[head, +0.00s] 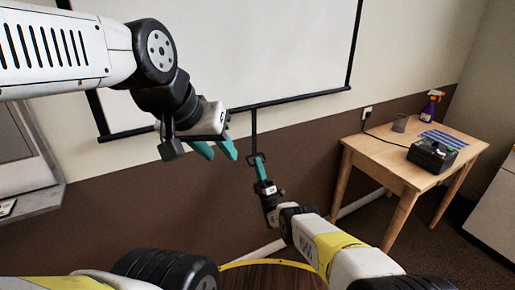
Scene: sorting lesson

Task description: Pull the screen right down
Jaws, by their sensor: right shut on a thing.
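The white screen (240,45) with black edges hangs on the wall in the head view. Its black bottom bar (300,97) lies across the wall, above the brown lower band. A dark pull strap (253,125) hangs from the bar's middle and ends in a small dark handle. My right gripper (259,163) is shut on the pull handle, below the bar. My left gripper (217,149) is empty, with its teal fingers apart, left of the strap and in front of the bar. My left arm hides part of the screen's left side.
A wooden table (379,167) stands at the right. On it are a purple spray bottle (429,108), a grey cup (400,124), a blue striped mat (444,138) and a black device (432,156). A round dark wooden top (268,277) is at the bottom. A grey-white unit (28,175) stands at left.

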